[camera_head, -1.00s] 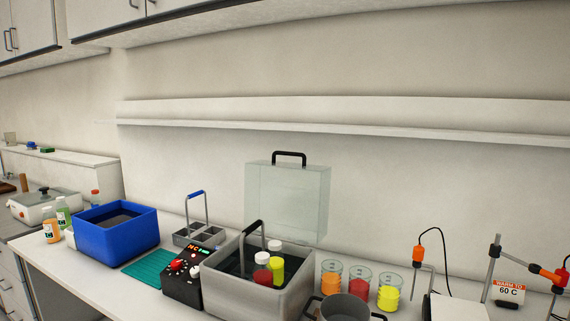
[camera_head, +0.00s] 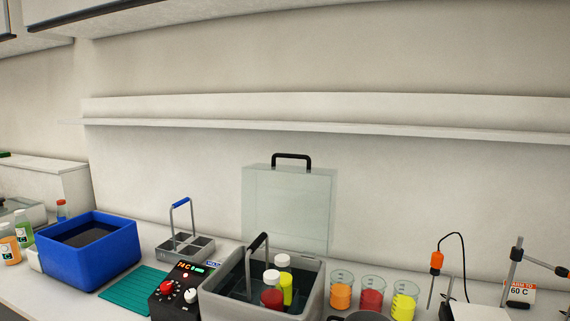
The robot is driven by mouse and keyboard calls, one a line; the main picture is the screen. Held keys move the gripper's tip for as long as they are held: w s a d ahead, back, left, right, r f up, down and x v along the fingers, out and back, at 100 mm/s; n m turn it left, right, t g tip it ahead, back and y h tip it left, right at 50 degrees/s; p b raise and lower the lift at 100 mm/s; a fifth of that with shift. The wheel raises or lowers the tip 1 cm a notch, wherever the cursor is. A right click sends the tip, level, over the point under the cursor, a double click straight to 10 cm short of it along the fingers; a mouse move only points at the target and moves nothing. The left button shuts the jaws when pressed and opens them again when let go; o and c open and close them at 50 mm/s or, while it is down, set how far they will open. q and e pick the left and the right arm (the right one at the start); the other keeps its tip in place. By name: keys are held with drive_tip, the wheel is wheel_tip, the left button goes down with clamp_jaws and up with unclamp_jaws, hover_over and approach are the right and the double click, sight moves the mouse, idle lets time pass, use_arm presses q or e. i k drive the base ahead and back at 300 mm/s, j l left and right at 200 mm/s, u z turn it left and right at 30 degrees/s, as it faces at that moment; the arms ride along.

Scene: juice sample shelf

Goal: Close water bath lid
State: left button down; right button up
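The water bath (camera_head: 222,303) is a grey open tub on the counter, with a black control box (camera_head: 180,292) with red and white knobs at its left. Its clear lid (camera_head: 290,205) stands upright, open, behind the tub, with a black handle (camera_head: 291,157) on its top edge. Inside the bath are a red bottle (camera_head: 272,297) and a yellow bottle (camera_head: 286,287) with white caps, and a rack with a black handle (camera_head: 257,243). Neither of my grippers is in view.
A blue tub (camera_head: 92,266) and a teal mat (camera_head: 133,289) lie to the left. A grey rack with a blue handle (camera_head: 183,246) stands behind the control box. Beakers of orange (camera_head: 341,294), red (camera_head: 371,300) and yellow liquid (camera_head: 403,303) stand close right of the bath. A wall shelf (camera_head: 300,127) runs above.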

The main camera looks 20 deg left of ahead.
sight(334, 172)
drive_tip(key=i+j+z, duration=0.1)
drive_tip(key=j+z, duration=0.25)
drive_tip(key=j, duration=0.55)
drive_tip(key=j+z, duration=0.35)
drive_tip(key=j, duration=0.5)
